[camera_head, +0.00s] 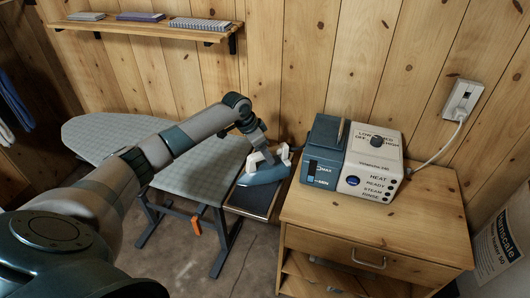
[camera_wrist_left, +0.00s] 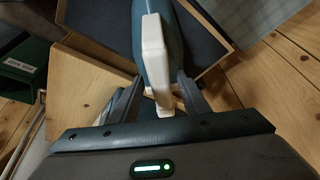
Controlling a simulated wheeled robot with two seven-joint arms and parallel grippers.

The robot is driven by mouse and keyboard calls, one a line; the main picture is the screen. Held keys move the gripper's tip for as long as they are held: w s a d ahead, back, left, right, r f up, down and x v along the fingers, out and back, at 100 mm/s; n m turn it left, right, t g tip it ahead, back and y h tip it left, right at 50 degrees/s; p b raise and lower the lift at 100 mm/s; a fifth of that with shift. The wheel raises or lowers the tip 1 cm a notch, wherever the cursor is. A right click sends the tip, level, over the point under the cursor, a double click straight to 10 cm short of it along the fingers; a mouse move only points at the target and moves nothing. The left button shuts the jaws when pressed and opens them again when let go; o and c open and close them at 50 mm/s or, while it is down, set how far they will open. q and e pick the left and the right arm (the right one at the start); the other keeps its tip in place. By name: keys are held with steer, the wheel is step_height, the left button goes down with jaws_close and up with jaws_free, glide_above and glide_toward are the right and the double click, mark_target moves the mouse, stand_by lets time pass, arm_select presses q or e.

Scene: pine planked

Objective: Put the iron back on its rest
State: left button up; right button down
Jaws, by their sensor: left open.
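The iron (camera_head: 262,175) has a blue-teal body and a white handle. It is over the dark rest (camera_head: 247,203), a wood-edged pad between the ironing board and the cabinet; I cannot tell whether all of its sole touches. In the left wrist view the white handle (camera_wrist_left: 153,60) stands between the dark fingers of my left gripper (camera_wrist_left: 158,98), with the iron's teal body (camera_wrist_left: 174,42) behind it. The rest's dark pad (camera_wrist_left: 215,22) shows there too. My left gripper is open around the handle, with gaps beside it. My right gripper is out of view.
The grey ironing board (camera_head: 205,160) is left of the rest. A wooden cabinet (camera_head: 345,225) on the right carries a blue and white steam station (camera_head: 372,165), its cable running to a wall outlet (camera_head: 462,100). A shelf (camera_head: 150,28) hangs above.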

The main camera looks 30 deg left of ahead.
arm_select(q)
steer(key=b+v, duration=0.2)
steer(key=v, duration=1)
steer(key=shift+b, duration=0.3)
steer(key=shift+s+a, duration=0.1)
stand_by(0.4)
